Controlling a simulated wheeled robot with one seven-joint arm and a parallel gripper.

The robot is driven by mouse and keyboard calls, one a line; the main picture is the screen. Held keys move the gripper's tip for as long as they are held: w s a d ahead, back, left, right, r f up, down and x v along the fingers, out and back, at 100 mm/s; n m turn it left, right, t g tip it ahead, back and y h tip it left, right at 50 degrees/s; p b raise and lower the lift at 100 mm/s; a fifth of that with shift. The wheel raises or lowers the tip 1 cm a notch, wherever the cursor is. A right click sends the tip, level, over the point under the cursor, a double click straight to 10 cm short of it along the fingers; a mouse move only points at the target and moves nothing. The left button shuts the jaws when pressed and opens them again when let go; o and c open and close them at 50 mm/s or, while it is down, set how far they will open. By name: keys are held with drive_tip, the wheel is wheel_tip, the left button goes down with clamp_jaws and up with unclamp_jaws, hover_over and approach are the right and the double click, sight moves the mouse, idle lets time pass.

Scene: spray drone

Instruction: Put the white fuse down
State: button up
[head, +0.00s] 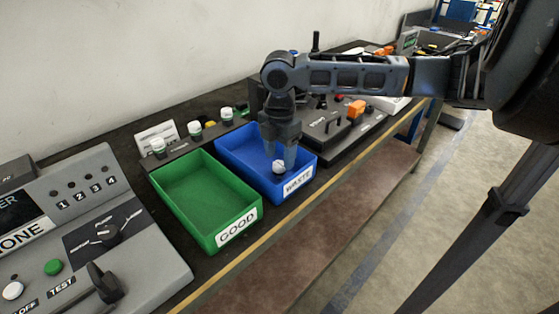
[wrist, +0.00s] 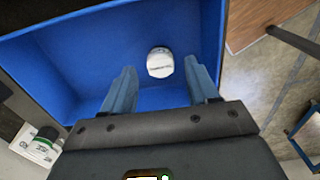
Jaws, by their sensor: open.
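The white fuse (wrist: 160,62) lies in the blue WASTE bin, resting on its floor near the front wall. It also shows in the head view (head: 279,167), just below my fingertips. My gripper (head: 281,158) points down into the bin and is open. In the wrist view the fingers of my gripper (wrist: 160,82) stand apart on either side of the fuse, with gaps to it. The blue bin (head: 236,147) carries a WASTE label on its front.
An empty green bin (head: 205,197) labelled GOOD stands left of the blue one. Several white-capped fuses (head: 195,129) stand in a rack behind the bins. A grey control panel (head: 150,255) is at the left. A black device (head: 330,130) stands right of the bins.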

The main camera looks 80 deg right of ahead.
sight(280, 164)
wheel_tip(280, 164, up, 9)
drive_tip(key=shift+r, duration=0.2)
drive_tip(key=w+a+r+t+y, duration=0.3)
drive_tip(key=w+a+t, duration=0.4)
drive_tip(key=w+a, duration=1)
drive_tip(key=w+a+r+m+t+y, duration=0.25)
drive_tip(key=w+a+r+t, duration=0.2)
drive_tip(key=a, duration=0.45)
drive_tip(key=w+a+r+m+t+y, duration=0.1)
drive_tip(key=w+a+r+m+t, duration=0.3)
drive_tip(key=w+a+t, duration=0.3)
drive_tip(key=s+a+f+m+g+h, duration=0.1)
drive_tip(key=s+a+f+m+h, duration=0.15)
drive_tip(key=s+f, duration=0.35)
drive_tip(key=s+a+f+m+h, duration=0.25)
drive_tip(key=s+f+m, duration=0.2)
drive_tip(key=s, duration=0.35)
drive_tip(key=s+a+f+m+g+h, duration=0.1)
drive_tip(key=s+a+f+m+h, duration=0.15)
drive_tip(key=s+f, duration=0.4)
drive_tip(key=s+d+n+g, duration=0.1)
drive_tip(key=s+d+n, duration=0.1)
drive_tip(key=s, duration=0.8)
drive_tip(key=s+d+n+y, duration=0.1)
drive_tip(key=s+d+n, duration=0.1)
drive_tip(key=s, duration=0.9)
drive_tip(key=shift+d+f+g, duration=0.25)
drive_tip(key=shift+d+g, duration=0.1)
drive_tip(key=shift+d, duration=0.4)
